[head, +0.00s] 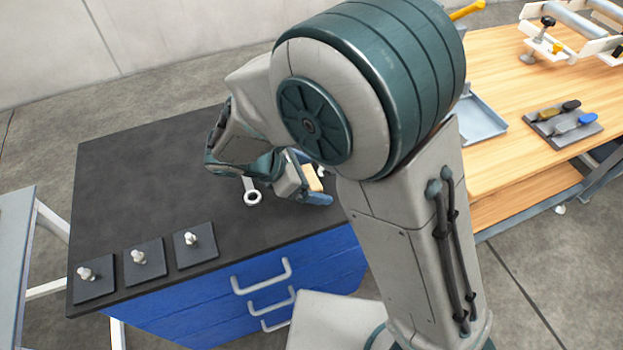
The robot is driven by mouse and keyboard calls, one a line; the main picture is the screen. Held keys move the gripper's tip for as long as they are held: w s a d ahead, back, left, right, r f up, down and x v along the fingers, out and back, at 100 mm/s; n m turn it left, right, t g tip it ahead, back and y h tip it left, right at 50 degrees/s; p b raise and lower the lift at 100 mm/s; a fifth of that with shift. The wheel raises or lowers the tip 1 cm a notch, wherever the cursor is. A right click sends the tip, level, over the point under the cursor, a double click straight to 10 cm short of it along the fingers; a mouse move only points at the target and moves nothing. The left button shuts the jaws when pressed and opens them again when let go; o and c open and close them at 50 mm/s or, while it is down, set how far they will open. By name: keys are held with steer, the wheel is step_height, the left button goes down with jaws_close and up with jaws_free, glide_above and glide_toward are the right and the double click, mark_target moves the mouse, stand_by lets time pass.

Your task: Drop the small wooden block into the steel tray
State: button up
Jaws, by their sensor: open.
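My gripper (306,182) is open, low over the right part of the dark cabinet top. The small wooden block (313,178) shows between its fingers, partly hidden by them and by my arm. I cannot tell whether a finger touches the block. The steel tray (484,120) sits on the wooden workbench at the right. Its left part is hidden behind my arm.
On the workbench (490,70), a dark pad (563,128) holds tools, and a roller fixture (575,30) stands behind.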

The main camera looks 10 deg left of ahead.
steer(key=c, duration=1.1)
steer(key=shift+r, duration=0.1)
steer(key=shift+c, duration=0.2)
